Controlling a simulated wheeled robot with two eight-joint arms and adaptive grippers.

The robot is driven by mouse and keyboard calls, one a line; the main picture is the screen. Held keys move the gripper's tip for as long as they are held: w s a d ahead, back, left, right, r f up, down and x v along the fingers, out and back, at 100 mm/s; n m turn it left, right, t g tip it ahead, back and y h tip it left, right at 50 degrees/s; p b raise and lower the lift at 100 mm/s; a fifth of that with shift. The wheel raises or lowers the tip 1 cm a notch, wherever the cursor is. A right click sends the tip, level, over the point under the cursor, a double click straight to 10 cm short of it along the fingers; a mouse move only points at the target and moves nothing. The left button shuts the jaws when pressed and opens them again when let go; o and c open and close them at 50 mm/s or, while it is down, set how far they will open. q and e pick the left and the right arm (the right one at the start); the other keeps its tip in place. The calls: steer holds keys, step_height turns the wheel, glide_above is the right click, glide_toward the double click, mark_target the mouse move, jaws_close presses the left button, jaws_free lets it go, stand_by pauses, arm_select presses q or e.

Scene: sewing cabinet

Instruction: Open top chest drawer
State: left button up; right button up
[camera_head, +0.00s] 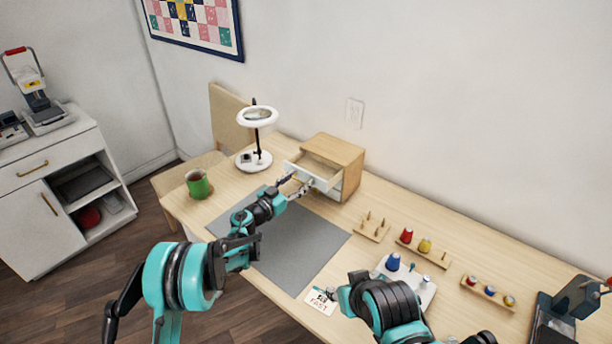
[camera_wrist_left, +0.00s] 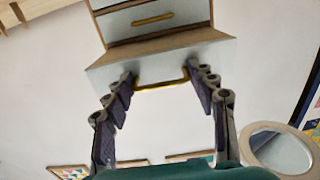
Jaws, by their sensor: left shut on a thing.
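The small wooden chest (camera_head: 347,156) stands on the table by the wall, and its top drawer (camera_head: 321,182) is pulled partway out, with its inside showing. In the left wrist view the white front of this drawer (camera_wrist_left: 112,74) fills the middle, with its gold handle (camera_wrist_left: 160,86) between the fingers. My left gripper (camera_head: 298,186) is shut on that handle; it also shows in the left wrist view (camera_wrist_left: 164,80). The other drawer (camera_wrist_left: 122,27), with its own gold handle, is shut. My right arm is at the lower right; its gripper is out of view.
A magnifier lamp (camera_head: 257,118) stands left of the chest, with a green mug (camera_head: 198,184) nearer the table's left edge. A grey mat (camera_head: 310,237) lies in front. Spool racks (camera_head: 425,247) and a peg stand (camera_head: 371,229) are to the right.

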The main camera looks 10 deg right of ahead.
arm_select(q)
steer(key=shift+s+d, duration=0.1)
steer(key=o, duration=1.4)
steer(key=shift+o, duration=0.2)
steer(key=v, duration=1.2)
